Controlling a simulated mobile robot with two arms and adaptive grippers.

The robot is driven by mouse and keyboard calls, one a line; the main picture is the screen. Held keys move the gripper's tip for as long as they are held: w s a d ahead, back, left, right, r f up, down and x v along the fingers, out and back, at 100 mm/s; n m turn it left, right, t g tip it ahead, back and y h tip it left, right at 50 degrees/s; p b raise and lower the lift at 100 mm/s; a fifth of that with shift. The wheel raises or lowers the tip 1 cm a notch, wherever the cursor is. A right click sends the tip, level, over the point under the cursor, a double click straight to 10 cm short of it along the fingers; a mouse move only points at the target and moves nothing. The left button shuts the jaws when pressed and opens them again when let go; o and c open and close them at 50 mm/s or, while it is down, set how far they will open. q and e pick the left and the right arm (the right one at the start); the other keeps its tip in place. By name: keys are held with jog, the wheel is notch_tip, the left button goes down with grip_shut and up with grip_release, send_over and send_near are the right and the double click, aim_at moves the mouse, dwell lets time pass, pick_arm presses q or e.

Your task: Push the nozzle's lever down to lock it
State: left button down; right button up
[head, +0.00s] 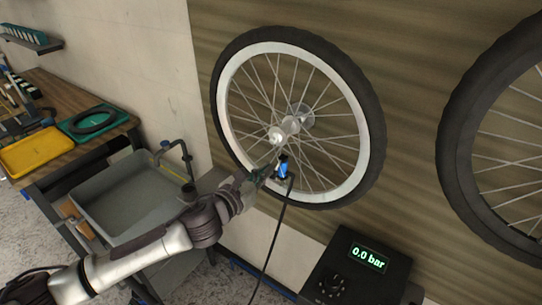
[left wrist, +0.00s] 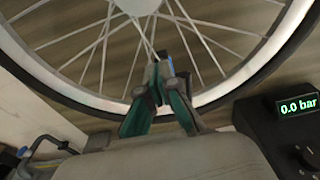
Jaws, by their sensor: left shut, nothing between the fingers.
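The nozzle (head: 282,169) is a small blue and black piece at the lower part of the wheel (head: 222,95), by the inner edge of its pale rim. A black hose (head: 277,228) hangs from it. My left gripper (head: 264,174) is shut with nothing held, just left of the nozzle and very close to it. In the left wrist view, the teal fingers (left wrist: 158,92) come together in front of the nozzle, and a bit of its blue (left wrist: 169,66) shows behind the tips. I cannot tell whether they touch, or make out the lever's position. My right gripper is out of view.
A black pump box (head: 355,270) at the lower right reads 0.0 bar. A second wheel (head: 452,145) hangs at the right. A bench at the left holds a yellow tray (head: 38,150) and a green tray (head: 118,117).

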pick_arm(q)
jog(key=p+v, duration=0.1)
jog(key=v, duration=0.5)
jog(key=shift+p, duration=0.4)
jog(key=shift+w+d+f, duration=0.1)
